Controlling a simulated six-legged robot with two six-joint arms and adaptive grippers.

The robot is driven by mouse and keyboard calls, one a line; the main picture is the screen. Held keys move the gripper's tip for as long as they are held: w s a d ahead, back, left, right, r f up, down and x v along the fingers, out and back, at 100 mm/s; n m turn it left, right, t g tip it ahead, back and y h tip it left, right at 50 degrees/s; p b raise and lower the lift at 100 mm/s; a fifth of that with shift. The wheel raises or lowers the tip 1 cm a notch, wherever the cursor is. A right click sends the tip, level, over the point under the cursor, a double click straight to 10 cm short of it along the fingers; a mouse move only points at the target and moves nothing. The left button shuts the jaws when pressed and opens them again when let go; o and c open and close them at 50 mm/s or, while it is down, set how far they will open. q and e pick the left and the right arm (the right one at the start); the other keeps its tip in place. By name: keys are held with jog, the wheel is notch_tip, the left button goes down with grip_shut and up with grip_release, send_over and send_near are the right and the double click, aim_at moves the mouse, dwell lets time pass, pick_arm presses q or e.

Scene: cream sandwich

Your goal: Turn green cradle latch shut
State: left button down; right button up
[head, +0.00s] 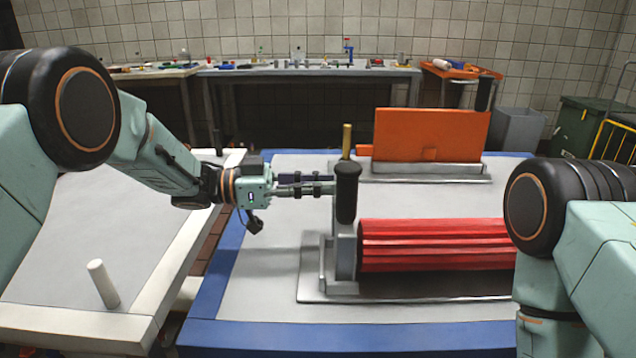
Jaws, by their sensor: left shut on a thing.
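My left gripper (325,187) reaches in from the left and is shut on the black handle (347,192). This handle stands upright on a grey bracket (345,252) at the left end of a grey cradle (312,292). A ribbed red roller (435,245) lies in that cradle, its right end hidden behind my right arm. I see no green cradle or clearly green latch. My left fingertips are partly hidden at the handle. Only part of my right arm shows; its gripper is out of view.
Behind stands an orange block (430,133) on a grey base (425,172), with a black grip (484,93) at its right. A brass-coloured pin (346,140) rises behind the handle. A white peg (103,283) stands on the left table (50,250). The blue-edged table (270,336) is clear front left.

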pick_arm(q)
jog(key=shift+s+n+t+p, duration=0.2)
jog(key=shift+n+t+p, duration=0.2)
jog(key=shift+t+p, duration=0.35)
jog(key=n+t+y+p, duration=0.1)
jog(key=n+t+p, duration=0.1)
jog(key=t+p, duration=0.1)
jog(key=s+n+t+y+p, duration=0.1)
jog(key=n+t+y+p, duration=0.1)
jog(key=t+p, duration=0.1)
jog(key=s+d+n+t+y+p, duration=0.1)
jog(key=n+t+p, duration=0.2)
jog(key=p, duration=0.1)
jog(key=shift+s+t+y, duration=0.2)
jog(key=shift+t+y, duration=0.05)
jog(key=shift+y, duration=0.15)
jog(key=shift+s+d+n+t+y+p, duration=0.2)
jog(key=shift+n+t+y+p, duration=0.7)
jog(key=shift+p, duration=1.85)
jog(key=shift+s+d+n+t+y+p, duration=0.2)
jog(key=shift+n+t+y+p, duration=0.7)
jog(key=shift+p, duration=1.8)
jog(key=shift+w+f, duration=0.1)
